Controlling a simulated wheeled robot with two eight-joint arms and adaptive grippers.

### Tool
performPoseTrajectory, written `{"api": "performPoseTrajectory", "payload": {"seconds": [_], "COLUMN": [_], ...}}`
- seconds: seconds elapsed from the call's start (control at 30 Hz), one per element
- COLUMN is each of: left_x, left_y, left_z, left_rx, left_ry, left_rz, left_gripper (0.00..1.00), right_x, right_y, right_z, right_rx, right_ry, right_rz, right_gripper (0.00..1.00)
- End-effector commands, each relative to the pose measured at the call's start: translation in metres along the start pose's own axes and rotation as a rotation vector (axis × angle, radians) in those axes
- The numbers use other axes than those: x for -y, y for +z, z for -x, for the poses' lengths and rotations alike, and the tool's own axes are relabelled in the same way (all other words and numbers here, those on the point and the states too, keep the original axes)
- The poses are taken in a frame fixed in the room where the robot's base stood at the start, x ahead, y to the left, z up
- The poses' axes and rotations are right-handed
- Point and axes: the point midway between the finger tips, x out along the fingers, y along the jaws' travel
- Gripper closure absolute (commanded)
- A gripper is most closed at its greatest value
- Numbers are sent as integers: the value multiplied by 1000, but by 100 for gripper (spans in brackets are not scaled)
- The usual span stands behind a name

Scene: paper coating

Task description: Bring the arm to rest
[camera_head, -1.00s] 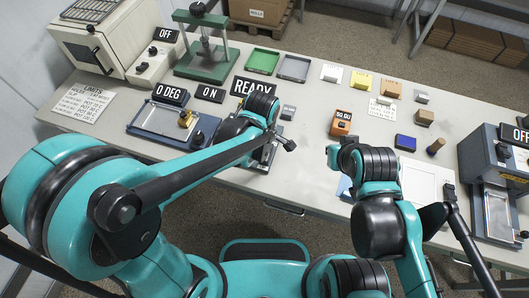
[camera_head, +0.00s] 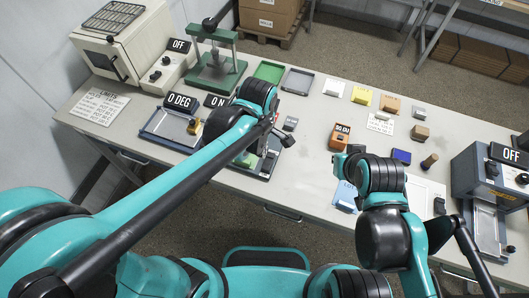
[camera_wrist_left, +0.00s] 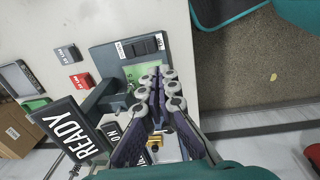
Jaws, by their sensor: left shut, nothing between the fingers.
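My left gripper (camera_head: 283,138) is over the table, in front of the green-framed press. In the left wrist view its grey-padded fingers (camera_wrist_left: 160,88) are together with nothing between them. They show in front of a dark flat device with a green screen (camera_wrist_left: 145,74); I cannot tell whether they touch it. My left arm (camera_head: 165,185) reaches across from the lower left. My right arm (camera_head: 382,235) is folded at the table's front edge. I cannot make out its gripper.
An oven (camera_head: 122,42), a green press (camera_head: 216,65) and a blue-framed plate (camera_head: 160,126) stand at the left. Green (camera_head: 268,71) and grey (camera_head: 298,79) trays lie behind. A READY sign (camera_wrist_left: 70,130) is near my left fingers. A grey machine (camera_head: 482,180) stands at the right.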

Motion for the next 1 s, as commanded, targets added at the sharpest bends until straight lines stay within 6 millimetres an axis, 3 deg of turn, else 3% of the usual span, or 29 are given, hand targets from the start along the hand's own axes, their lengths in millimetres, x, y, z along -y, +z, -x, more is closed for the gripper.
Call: {"api": "performPoseTrajectory", "payload": {"seconds": [0.2, 0.8, 1.0], "left_x": [3, 4, 18], "left_y": [0, 0, -27], "left_z": [17, 17, 14], "left_rx": [0, 0, -12], "left_ry": [0, 2, 88], "left_rz": [-1, -5, -193], "left_gripper": [100, 100, 100], "right_x": [0, 0, 0], "right_y": [-3, -2, 7], "right_z": [4, 4, -10], "right_rx": [0, 0, 0], "right_ry": [0, 0, 0], "right_rz": [0, 0, 0], "right_gripper": [100, 100, 100]}}
